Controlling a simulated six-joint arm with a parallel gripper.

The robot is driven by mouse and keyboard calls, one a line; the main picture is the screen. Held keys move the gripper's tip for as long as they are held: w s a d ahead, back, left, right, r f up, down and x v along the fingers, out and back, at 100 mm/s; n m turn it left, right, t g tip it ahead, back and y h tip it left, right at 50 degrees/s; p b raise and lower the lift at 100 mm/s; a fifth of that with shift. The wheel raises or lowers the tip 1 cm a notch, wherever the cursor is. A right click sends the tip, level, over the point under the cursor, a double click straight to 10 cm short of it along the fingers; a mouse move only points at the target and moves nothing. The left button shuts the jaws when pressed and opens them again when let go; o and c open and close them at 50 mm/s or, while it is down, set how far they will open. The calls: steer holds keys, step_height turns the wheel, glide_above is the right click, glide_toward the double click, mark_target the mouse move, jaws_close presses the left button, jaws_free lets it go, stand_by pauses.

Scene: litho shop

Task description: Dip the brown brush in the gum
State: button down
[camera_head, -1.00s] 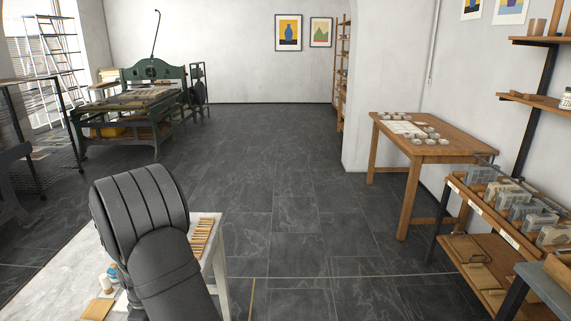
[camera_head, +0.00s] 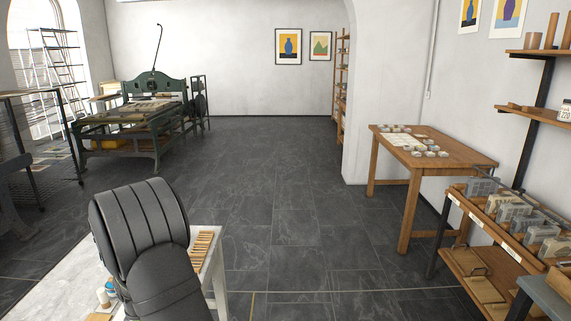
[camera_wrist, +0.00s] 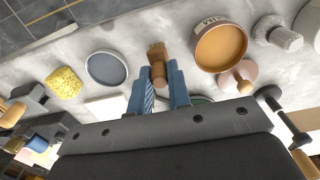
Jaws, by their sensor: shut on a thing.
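My gripper (camera_wrist: 159,74) shows in the wrist view, its blue fingers shut on the brown brush (camera_wrist: 157,52). The brush sticks out a little past the fingertips; its far end cannot be made out clearly. The gum bowl (camera_wrist: 222,45), pinkish, labelled and filled with orange-brown liquid, stands on the pale tabletop just right of the brush. The brush appears beside the bowl, not over it. In the head view my arm hides the gripper, the brush and the bowl.
A bowl of grey-blue liquid (camera_wrist: 106,68) and a yellow sponge (camera_wrist: 65,82) lie left of the brush. A pinkish disc with a wooden knob (camera_wrist: 237,77) lies by the gum bowl. Several wooden sticks (camera_head: 203,247) lie on the table's right side in the head view.

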steer(key=shift+r, duration=2.15)
steer(key=shift+d, duration=0.1)
steer(key=w+d+f+m, duration=0.3)
steer(key=d+m, duration=0.3)
steer(key=d, duration=0.6)
steer(key=w+d+f+m, duration=0.3)
steer(key=d+m, duration=0.3)
steer(key=d, duration=0.5)
steer(key=w+d+f+m, duration=0.3)
steer(key=d+m, duration=0.3)
steer(key=d, duration=0.6)
steer(key=shift+w+d, duration=0.35)
steer(key=shift+a, duration=0.15)
